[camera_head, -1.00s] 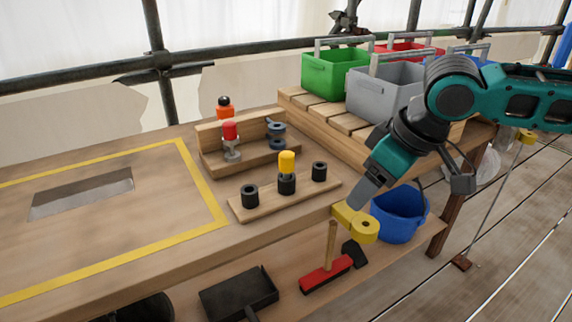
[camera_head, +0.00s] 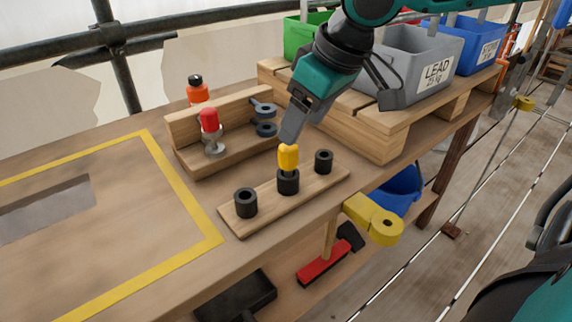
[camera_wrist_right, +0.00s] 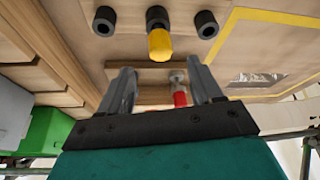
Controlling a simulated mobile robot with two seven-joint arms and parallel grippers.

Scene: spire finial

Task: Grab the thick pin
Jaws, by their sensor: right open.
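A yellow-topped pin (camera_head: 288,157) stands upright in the middle black socket (camera_head: 288,183) of a low wooden block (camera_head: 263,205). A red-topped grey piece (camera_head: 210,120) stands in the wooden rack behind it. Size alone does not show clearly which is the thick pin. My right gripper (camera_head: 291,136) is just above the yellow top and holds nothing. In the right wrist view its two fingers are spread apart, with the yellow pin (camera_wrist_right: 160,43) beyond the fingertips and the red top (camera_wrist_right: 180,98) between the fingers. My left gripper is not in view.
Black sockets (camera_head: 245,203) and (camera_head: 323,161) flank the yellow pin. The wooden rack (camera_head: 180,132) also holds dark ringed parts (camera_head: 265,120). An orange bottle (camera_head: 198,92) stands behind. A grey bin (camera_head: 420,62) sits on a pallet at right. The yellow-taped area (camera_head: 110,235) is largely clear.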

